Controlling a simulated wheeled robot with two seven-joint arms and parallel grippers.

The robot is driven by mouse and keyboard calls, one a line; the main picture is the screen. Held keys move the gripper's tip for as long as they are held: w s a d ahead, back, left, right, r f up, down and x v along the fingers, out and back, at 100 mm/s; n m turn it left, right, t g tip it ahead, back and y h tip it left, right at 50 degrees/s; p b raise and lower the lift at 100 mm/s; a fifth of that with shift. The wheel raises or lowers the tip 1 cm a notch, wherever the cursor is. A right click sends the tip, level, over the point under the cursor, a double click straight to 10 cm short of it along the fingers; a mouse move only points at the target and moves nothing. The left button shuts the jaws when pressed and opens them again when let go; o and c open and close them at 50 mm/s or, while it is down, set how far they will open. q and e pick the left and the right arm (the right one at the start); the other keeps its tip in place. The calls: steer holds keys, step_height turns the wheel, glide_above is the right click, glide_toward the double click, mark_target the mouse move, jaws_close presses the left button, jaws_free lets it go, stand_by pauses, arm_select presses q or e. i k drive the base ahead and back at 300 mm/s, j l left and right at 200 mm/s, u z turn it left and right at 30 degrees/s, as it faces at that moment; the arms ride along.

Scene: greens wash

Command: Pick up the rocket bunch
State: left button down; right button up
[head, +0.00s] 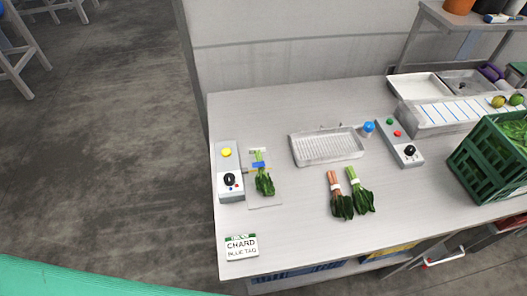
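Two leafy bunches with white bands lie side by side on the steel counter (300,225): a red-stemmed bunch (341,205) and a green-stemmed bunch (361,197). Another leafy bunch (264,184), with green stems and a blue band, lies on a pale plate (266,204) at the left. No bunch is labelled rocket, so I cannot tell for certain which one it is. A card (241,247) at the front left reads CHARD BLUE TAG. Neither of my grippers is in view.
A control box with a yellow button (228,181) stands at the left, another with green and red buttons (400,143) at the right. A shallow perforated tray (325,147) lies behind the bunches. A green crate of greens (470,174) stands right. The front middle counter is clear.

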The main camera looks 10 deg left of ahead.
mark_target(264, 181)
steer(key=k+j+z, duration=0.15)
steer(key=z, duration=0.2)
steer(key=k+z, duration=0.35)
